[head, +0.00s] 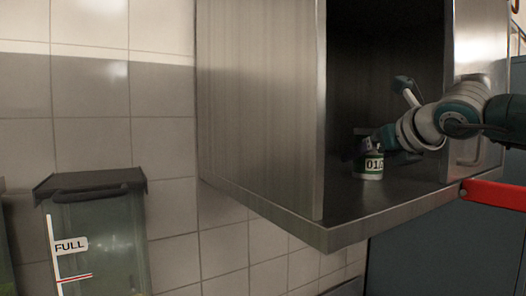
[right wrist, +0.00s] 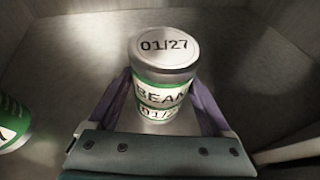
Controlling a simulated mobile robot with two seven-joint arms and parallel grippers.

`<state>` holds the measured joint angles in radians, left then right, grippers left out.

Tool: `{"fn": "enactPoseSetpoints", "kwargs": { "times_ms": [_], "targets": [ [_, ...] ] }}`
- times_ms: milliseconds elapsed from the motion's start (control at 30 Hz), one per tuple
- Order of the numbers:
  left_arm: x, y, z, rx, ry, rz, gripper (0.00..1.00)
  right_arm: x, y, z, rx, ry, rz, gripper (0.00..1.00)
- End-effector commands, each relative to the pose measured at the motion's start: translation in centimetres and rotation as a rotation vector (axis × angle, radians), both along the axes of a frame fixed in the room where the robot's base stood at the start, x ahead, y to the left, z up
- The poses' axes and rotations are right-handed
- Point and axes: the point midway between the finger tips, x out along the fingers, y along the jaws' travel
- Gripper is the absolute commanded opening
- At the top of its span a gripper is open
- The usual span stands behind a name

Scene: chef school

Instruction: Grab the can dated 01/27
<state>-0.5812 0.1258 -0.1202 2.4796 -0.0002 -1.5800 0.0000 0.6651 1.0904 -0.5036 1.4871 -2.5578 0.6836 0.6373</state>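A can with 01/27 on its lid (right wrist: 164,46) stands upright in the right wrist view, with a white and green label reading BEAN. In the head view the can (head: 369,168) stands on the cabinet floor, its label partly readable as 01. My right gripper (right wrist: 163,85) has its two purple fingers on either side of the can, very close to it. Whether they press on it I cannot tell. In the head view the right gripper (head: 362,150) reaches in from the right and partly covers the can. My left gripper is out of view.
Another green-labelled can (right wrist: 12,125) stands at the left edge of the right wrist view. The metal cabinet (head: 265,100) has a side wall and floor edge close around the arm. A lidded bin marked FULL (head: 100,235) stands at lower left. A red bar (head: 495,195) is at right.

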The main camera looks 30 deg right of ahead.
Motion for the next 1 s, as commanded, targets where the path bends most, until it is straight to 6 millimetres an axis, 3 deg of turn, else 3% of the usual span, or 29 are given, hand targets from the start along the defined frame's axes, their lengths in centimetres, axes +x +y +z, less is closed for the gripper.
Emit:
{"fn": "enactPoseSetpoints", "kwargs": {
  "times_ms": [67,700,1000],
  "targets": [
    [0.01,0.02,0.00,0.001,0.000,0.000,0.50,-0.01,-0.02,0.01,0.000,0.000,0.000,0.73],
    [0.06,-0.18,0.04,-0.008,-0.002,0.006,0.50,0.00,-0.04,0.04,-0.001,0.000,-0.001,0.01],
    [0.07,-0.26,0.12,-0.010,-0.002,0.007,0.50,0.02,-0.05,0.27,-0.001,-0.004,0.000,0.00]
  ]
}}
